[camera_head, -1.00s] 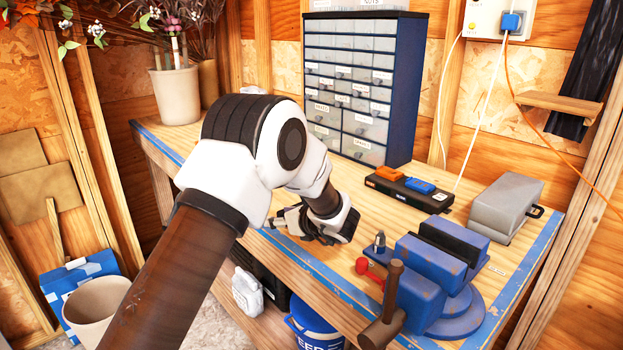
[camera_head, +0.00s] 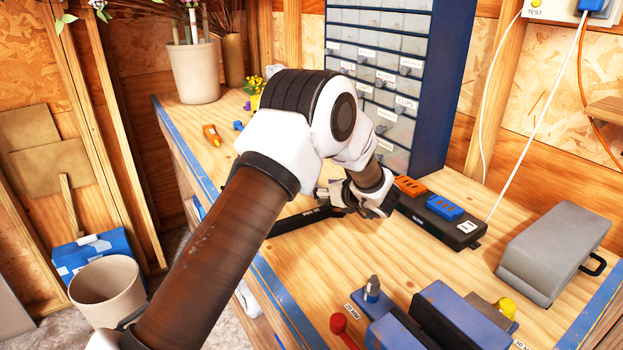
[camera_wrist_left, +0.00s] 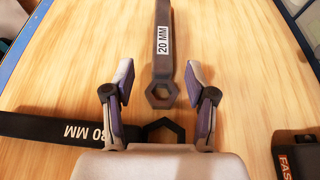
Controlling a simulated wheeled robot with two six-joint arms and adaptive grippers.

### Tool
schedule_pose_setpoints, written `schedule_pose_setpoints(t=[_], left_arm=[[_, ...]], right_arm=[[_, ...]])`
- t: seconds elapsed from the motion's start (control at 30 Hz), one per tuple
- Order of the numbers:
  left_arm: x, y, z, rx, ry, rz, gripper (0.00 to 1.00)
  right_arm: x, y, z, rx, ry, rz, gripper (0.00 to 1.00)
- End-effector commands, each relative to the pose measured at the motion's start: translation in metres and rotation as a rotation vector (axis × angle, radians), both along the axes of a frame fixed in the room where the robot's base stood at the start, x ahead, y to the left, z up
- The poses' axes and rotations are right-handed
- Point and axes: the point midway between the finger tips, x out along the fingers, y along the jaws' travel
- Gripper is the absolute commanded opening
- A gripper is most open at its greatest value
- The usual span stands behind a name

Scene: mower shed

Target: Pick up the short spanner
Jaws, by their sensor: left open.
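My left gripper (camera_head: 334,197) is open, low over the bench. In the left wrist view its fingers (camera_wrist_left: 160,78) stand apart, either side of the lower end of a dark spanner (camera_wrist_left: 163,60) labelled "20 MM". That spanner's hexagonal ring lies between the fingers, and its far end runs out of the top of the view. A black spanner (camera_wrist_left: 50,128) with a label ending "0 MM" lies crosswise, its ring near the gripper's base; it also shows in the head view (camera_head: 296,219). I cannot compare their full lengths. My right gripper is not in view.
A black case (camera_head: 440,222) with orange and blue items lies right of the gripper. A blue vice (camera_head: 455,318) and a grey box (camera_head: 553,250) stand at the front right. A drawer cabinet (camera_head: 440,80) rises behind. Bare bench lies between gripper and vice.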

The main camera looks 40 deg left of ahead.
Motion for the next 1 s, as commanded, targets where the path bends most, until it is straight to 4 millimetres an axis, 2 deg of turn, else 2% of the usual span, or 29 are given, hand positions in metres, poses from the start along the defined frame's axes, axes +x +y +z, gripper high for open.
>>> schedule_pose_setpoints(t=[0.13,0.23,0.5,0.67,1.0], left_arm=[[0.008,0.023,-0.005,0.000,0.002,0.002,0.56],[0.013,0.037,-0.014,0.000,0.000,0.001,0.56],[0.015,0.043,-0.018,0.000,0.000,-0.001,0.56],[0.015,0.043,-0.018,0.000,0.001,-0.001,0.00],[0.015,0.043,-0.019,-0.001,0.001,-0.001,0.00]], right_arm=[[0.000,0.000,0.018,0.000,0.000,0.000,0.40],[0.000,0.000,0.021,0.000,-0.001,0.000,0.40],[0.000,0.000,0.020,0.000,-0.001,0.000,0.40],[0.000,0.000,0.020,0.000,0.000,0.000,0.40],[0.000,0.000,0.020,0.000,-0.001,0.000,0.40]])
